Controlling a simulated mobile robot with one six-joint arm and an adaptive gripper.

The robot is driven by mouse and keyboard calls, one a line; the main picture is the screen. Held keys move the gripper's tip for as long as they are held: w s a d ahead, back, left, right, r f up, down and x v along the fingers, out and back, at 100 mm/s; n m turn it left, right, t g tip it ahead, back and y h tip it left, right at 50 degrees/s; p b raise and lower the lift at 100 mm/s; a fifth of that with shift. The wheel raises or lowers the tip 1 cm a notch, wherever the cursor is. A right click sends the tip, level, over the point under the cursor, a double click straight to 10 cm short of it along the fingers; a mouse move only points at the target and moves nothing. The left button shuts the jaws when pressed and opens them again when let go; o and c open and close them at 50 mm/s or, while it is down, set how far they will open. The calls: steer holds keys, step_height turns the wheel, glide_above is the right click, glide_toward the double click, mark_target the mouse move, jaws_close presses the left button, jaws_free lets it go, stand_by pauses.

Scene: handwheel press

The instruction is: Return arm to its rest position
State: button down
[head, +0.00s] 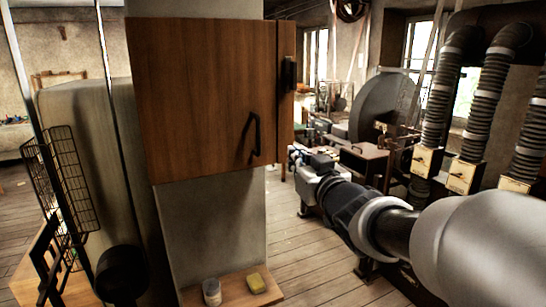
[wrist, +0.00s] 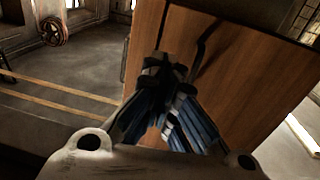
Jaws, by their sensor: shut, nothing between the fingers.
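My arm reaches in from the right of the head view. My gripper (head: 296,157) is at its far end, just right of the lower right corner of a wooden cabinet (head: 200,95). In the wrist view my gripper (wrist: 165,72) is shut and empty, its fingertips together in front of the cabinet's wooden face (wrist: 245,85). The cabinet's dark handle (head: 254,137) is on its front in the head view. A dark handle (wrist: 207,35) also shows beyond the fingertips in the wrist view. I cannot tell the exact gap between fingertips and cabinet.
A shelf (head: 232,290) below the cabinet holds a jar (head: 212,292) and a yellow sponge-like block (head: 256,283). A wire basket (head: 60,175) hangs at left. Ribbed hoses (head: 487,90) and machinery stand at right. Wooden floor (head: 305,260) is open between.

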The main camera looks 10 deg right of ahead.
steer(key=s+d+f+m+g+h+b, duration=0.25)
steer(key=s+f+b, duration=0.45)
steer(key=f, duration=0.5)
steer(key=s+d+f+m+g+h+b, duration=0.1)
steer(key=s+d+f+g+h+b, duration=0.3)
steer(key=s+f, duration=0.7)
steer(key=s+a+f+g+y+b, duration=0.1)
steer(key=s+a+f+g+b, duration=0.1)
steer(key=s+f, duration=0.6)
steer(key=s+a+f+n+g+y+b, duration=0.1)
steer(key=s+a+f+g+b, duration=0.2)
steer(key=s+f+b, duration=0.3)
step_height(320, 180, down, 4)
steer(key=shift+s+a+r+g+y, duration=0.25)
steer(key=shift+s+a+g+y, duration=0.1)
steer(key=shift+s+g, duration=0.6)
